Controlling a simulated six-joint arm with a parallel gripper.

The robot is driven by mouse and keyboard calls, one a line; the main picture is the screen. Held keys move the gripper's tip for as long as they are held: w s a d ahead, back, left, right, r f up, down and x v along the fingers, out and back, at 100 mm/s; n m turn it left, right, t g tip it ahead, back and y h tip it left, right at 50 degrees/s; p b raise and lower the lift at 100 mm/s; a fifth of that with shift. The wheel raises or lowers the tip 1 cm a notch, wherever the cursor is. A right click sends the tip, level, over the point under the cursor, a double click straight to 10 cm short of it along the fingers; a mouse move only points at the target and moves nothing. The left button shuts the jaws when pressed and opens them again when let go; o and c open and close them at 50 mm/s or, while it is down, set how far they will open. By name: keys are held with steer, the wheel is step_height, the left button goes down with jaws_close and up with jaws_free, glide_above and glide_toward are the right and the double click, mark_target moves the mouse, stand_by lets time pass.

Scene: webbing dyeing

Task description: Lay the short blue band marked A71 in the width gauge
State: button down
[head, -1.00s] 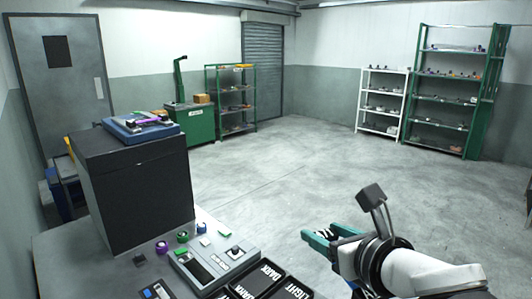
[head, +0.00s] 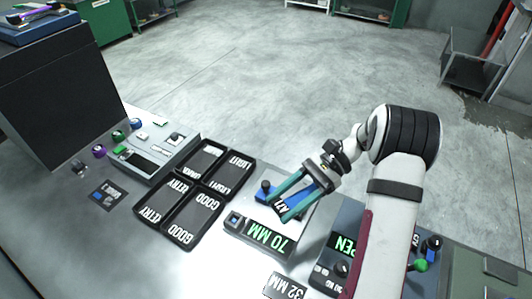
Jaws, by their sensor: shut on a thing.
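My gripper (head: 279,208) has teal fingers and is shut on a short blue band (head: 299,194). The band carries a white tag that appears to read A71 and is partly hidden between the fingers. Gripper and band are over the width gauge (head: 237,236), a pale block with a green display reading 70 MM and a dark blue knob at its upper left. Whether the band touches the gauge bed, I cannot tell.
Black trays (head: 196,218) labelled GOOD, RETRY and LIGHT lie left of the gauge. A control box (head: 150,155) with coloured knobs stands farther left, by a dark cabinet (head: 60,95). A device with a green display (head: 342,243) sits to the right.

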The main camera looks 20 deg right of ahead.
steer(key=s+d+f+n+g+h, duration=0.1)
steer(key=d+f+n+g+h, duration=0.1)
steer(key=d+n+g+h, duration=0.5)
steer(key=s+d+f+n+g+h, duration=0.1)
steer(key=d+f+n+g+h, duration=0.15)
steer(key=n+h, duration=0.8)
steer(key=n+t+h, duration=0.6)
steer(key=n+t, duration=1.6)
steer(key=n, duration=0.2)
glide_above(293, 191)
step_height(293, 191, down, 4)
steer(key=shift+t+y, duration=0.35)
steer(key=shift+y, duration=0.2)
step_height(293, 191, down, 8)
steer(key=shift+a+r, duration=0.1)
steer(key=shift+r, duration=0.15)
steer(key=shift+f, duration=0.35)
